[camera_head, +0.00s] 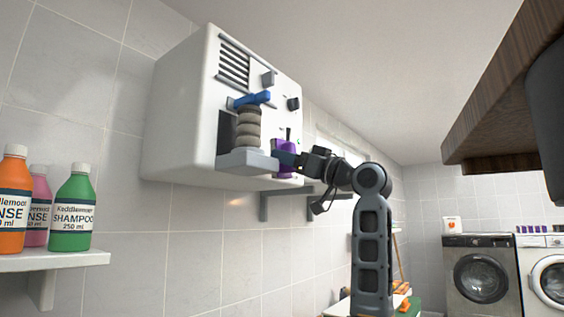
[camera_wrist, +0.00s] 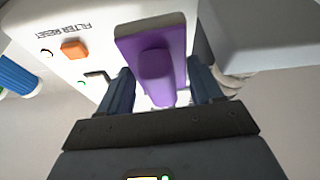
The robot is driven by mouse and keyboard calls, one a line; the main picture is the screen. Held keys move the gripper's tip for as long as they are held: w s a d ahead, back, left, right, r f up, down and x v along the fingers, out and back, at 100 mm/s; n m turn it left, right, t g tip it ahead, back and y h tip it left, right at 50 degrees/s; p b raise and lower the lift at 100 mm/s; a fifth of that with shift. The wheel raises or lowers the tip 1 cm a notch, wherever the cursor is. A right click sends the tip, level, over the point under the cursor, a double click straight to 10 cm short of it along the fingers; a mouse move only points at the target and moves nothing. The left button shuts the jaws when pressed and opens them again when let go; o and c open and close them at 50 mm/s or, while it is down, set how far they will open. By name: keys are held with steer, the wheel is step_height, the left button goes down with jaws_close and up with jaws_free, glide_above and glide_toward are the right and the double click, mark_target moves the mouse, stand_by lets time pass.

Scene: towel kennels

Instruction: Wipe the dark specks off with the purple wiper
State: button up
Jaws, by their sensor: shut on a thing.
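The purple wiper (camera_wrist: 157,60) is between the two blue fingers of my gripper (camera_wrist: 160,84), which is shut on it. In the head view the wiper (camera_head: 289,145) is at the front of the white wall unit (camera_head: 185,110), beside its grey ledge. My gripper (camera_head: 288,158) is there too, partly hidden by my own arm. In the wrist view the wiper's flat pad lies close to the white unit (camera_wrist: 85,20); I cannot tell whether it touches. I cannot make out dark specks in either view.
The unit has a grey ledge (camera_head: 248,160), a ribbed grey hose (camera_head: 248,128), a blue lever (camera_head: 252,99) and knobs. An orange button (camera_wrist: 75,49) is left of the wiper. A bottle shelf (camera_head: 50,261) is at left; a dark wooden overhang (camera_head: 500,110) is at right.

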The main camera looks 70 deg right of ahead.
steer(key=shift+s+a, duration=0.15)
steer(key=shift+s, duration=0.45)
steer(key=shift+s, duration=0.1)
steer(key=s, duration=0.2)
steer(key=shift+s+a, duration=0.35)
